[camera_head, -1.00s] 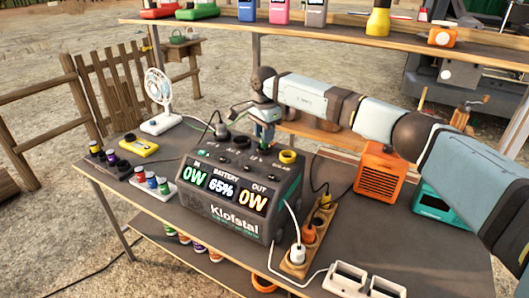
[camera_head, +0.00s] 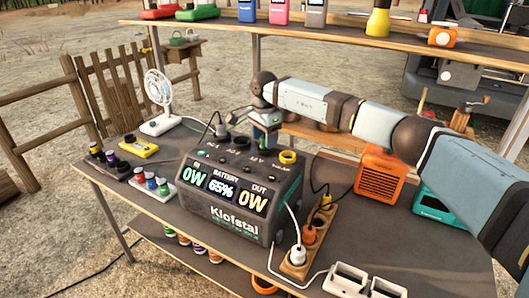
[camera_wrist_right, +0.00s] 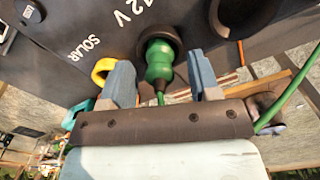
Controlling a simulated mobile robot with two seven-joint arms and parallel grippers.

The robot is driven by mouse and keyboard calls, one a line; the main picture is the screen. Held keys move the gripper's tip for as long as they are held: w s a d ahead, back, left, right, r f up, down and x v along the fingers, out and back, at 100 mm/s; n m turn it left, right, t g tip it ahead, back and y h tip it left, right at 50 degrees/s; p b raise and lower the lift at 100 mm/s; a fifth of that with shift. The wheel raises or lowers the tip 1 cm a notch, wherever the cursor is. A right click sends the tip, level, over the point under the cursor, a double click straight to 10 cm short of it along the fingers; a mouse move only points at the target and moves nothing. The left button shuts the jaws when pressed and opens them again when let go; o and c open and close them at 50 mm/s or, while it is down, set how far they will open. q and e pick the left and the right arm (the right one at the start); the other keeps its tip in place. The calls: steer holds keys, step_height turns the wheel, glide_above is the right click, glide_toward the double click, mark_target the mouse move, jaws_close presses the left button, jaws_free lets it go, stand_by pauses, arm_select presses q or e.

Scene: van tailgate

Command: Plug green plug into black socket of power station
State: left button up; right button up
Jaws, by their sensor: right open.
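The power station (camera_head: 235,222) stands on the table in the head view, its display reading 65%. In the right wrist view, the green plug (camera_wrist_right: 158,67) has its front end at a round black socket (camera_wrist_right: 152,36) on the power station's top, near the "12 V" label. The front end is inside the socket's rim; how deep I cannot tell. My right gripper (camera_wrist_right: 160,78) is open, one finger on each side of the plug with gaps. In the head view my right gripper (camera_head: 264,138) is over the station's back edge, and the plug is hardly visible. My left gripper is not in view.
A yellow-ringed socket (camera_head: 288,157) is right of the gripper. A power strip (camera_head: 296,262) with plugs and cables lies to the right. An orange heater (camera_head: 380,176) stands under my right arm. A white fan (camera_head: 158,95) stands at the back left.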

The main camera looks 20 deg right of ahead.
arm_select(q)
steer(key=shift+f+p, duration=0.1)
steer(key=shift+p, duration=0.25)
arm_select(e)
step_height(320, 180, up, 14)
steer(key=shift+f, duration=0.1)
